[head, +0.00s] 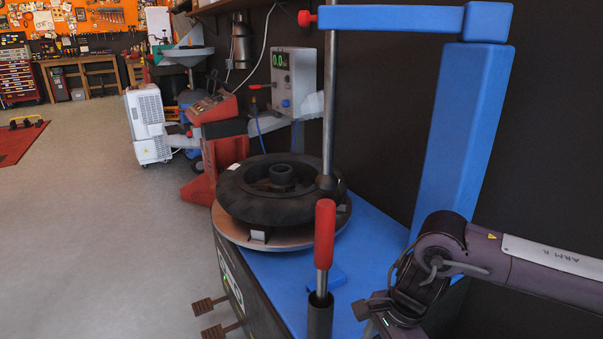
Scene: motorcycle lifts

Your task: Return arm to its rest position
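A blue tyre-changer machine fills the middle and right. Its blue column (465,140) carries a horizontal blue arm (390,18) that reaches left. A vertical metal rod (329,100) hangs from this arm, down to the black tyre (250,208) on the round turntable (290,240). A red knob (306,18) sits at the arm's left end. My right arm, marked "ARM R", comes in from the right. My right gripper (372,316) is low beside the column, partly cut off by the bottom edge; its fingers cannot be made out. My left gripper is out of view.
A red-handled tool (324,235) stands upright in a dark holder in front. Pedals (210,318) stick out at lower left. A control box (293,80) and a red machine (215,150) stand behind. The grey floor at left is largely clear.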

